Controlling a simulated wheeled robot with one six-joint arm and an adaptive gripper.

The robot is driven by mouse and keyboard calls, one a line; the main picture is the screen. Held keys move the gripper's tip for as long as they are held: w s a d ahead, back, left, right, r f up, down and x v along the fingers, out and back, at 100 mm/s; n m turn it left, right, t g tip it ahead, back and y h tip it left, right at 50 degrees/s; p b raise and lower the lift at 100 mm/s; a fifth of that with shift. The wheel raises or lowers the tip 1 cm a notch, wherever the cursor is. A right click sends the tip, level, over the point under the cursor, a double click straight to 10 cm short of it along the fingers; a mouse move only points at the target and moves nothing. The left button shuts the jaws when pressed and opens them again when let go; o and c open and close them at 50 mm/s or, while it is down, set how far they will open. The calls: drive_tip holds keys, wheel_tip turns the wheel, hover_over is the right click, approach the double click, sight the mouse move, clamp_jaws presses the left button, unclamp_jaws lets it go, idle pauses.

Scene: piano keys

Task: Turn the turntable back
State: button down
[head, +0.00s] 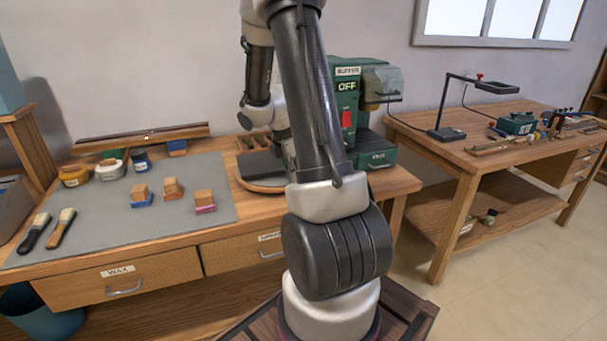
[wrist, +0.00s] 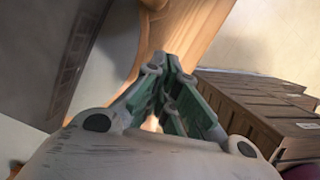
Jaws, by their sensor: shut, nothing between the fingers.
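The turntable (head: 262,184) is a round wooden disc on the workbench, partly hidden behind my arm in the head view. A dark grey piece (head: 258,165) lies on or just above it, and a small wooden rack with slots (head: 252,142) stands at its back. My gripper (wrist: 162,68) shows in the wrist view with its green-grey fingers shut and nothing between them. In the head view my wrist hangs above the turntable area, and my arm hides most of the gripper. I cannot tell whether the fingers touch the turntable.
A green buffer machine (head: 376,158) marked OFF stands just right of the turntable. The grey mat (head: 100,215) at left holds jars, brushes and several small blocks. A second bench (head: 452,150) with a lamp is at right.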

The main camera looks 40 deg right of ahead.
drive_tip(key=v, duration=0.9)
drive_tip(key=shift+r, duration=0.2)
drive_tip(key=shift+s, duration=0.15)
drive_tip(key=s+a+r+m+t+y, duration=0.1)
drive_tip(key=s+a+r+m+t, duration=0.1)
drive_tip(key=s+a+r+m, duration=0.4)
drive_tip(key=s+a+r+m+t+y, duration=0.1)
drive_tip(key=s+a+r+m+t, duration=0.2)
drive_tip(key=s+a+r+m, duration=0.3)
drive_tip(key=s+a+m, duration=0.3)
drive_tip(key=s+a, duration=0.2)
drive_tip(key=a, duration=0.1)
drive_tip(key=shift+s+a+r+m+y, duration=0.15)
drive_tip(key=shift+s+r+m+y, duration=0.25)
